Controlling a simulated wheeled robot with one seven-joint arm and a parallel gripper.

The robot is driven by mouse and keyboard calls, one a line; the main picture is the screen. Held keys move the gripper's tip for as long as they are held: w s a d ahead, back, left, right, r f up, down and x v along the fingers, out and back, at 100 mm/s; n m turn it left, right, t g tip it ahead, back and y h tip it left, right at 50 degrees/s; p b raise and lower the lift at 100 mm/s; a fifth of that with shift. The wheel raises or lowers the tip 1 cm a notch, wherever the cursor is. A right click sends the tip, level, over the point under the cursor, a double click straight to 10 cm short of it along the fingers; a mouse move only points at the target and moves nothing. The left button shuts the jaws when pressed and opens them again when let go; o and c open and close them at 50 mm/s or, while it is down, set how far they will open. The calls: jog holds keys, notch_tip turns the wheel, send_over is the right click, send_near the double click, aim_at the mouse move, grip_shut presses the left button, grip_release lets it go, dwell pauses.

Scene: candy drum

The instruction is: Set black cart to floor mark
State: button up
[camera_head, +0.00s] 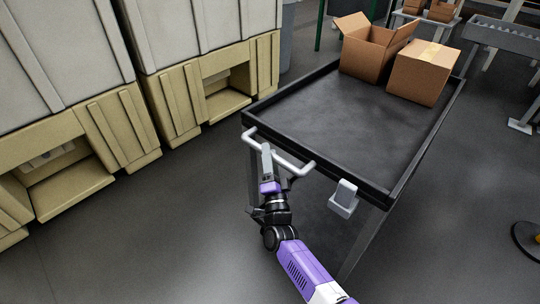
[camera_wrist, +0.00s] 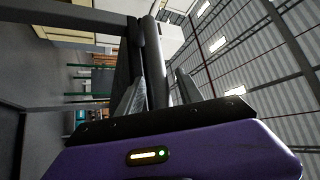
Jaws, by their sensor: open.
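The black cart (camera_head: 352,122) stands on the grey floor, with a flat black tray top, raised rim and dark legs. My gripper (camera_head: 266,152) is at the left part of this handle. In the wrist view my open gripper (camera_wrist: 160,95) has one finger on each side of the bar. I cannot tell whether either finger touches it. No floor mark can be made out for certain.
An open carton (camera_head: 366,62) and a closed carton (camera_head: 422,72) sit on the cart's far end. A small grey box (camera_head: 343,198) is on its near edge. Cream-and-grey machines (camera_head: 205,75) line the left. A dark disc with yellow (camera_head: 528,240) lies at right. Floor left of the cart is clear.

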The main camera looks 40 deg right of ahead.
grip_shut()
dwell(1.3)
